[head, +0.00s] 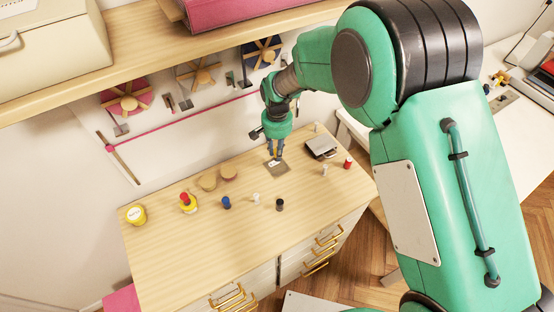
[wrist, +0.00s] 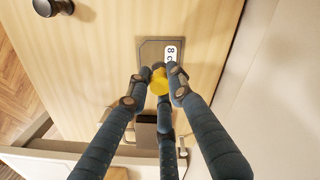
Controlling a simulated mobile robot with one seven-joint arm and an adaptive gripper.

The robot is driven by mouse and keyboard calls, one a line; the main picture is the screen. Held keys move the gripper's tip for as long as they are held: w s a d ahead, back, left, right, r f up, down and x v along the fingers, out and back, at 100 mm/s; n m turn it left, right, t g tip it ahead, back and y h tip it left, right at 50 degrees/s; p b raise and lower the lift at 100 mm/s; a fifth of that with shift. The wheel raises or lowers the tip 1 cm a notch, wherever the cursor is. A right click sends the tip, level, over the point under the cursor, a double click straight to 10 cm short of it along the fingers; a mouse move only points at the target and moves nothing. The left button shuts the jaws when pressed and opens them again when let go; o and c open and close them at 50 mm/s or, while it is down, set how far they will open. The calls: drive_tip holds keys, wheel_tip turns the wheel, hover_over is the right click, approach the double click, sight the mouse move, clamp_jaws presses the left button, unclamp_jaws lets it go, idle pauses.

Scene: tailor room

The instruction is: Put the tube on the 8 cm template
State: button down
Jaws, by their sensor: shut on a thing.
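My gripper (head: 276,154) is low over the wooden counter in the head view, above the 8 cm template (head: 281,169). In the wrist view my gripper's fingers (wrist: 159,82) are shut on the tube (wrist: 159,81), whose yellow round end shows between the fingertips. The template is a grey plate with a dark outline and a white label reading "8 c" (wrist: 171,53); the fingers and tube cover its near part. I cannot tell whether the tube touches the template. In the head view the tube is too small to make out.
A grey scale-like device (head: 321,147) stands right of the template, with a red spool (head: 347,163) near it. Black (head: 280,205), white (head: 256,198) and blue (head: 227,202) spools stand in front. The counter's front left is clear.

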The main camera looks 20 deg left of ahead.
drive_tip(key=shift+f+b, duration=0.4)
drive_tip(key=shift+f, duration=2.1)
drive_tip(key=shift+f, duration=0.15)
drive_tip(key=c, duration=1.6)
unclamp_jaws()
drive_tip(key=shift+o, duration=0.2)
drive_tip(key=shift+r+p, duration=0.55)
drive_tip(key=shift+r, duration=3.4)
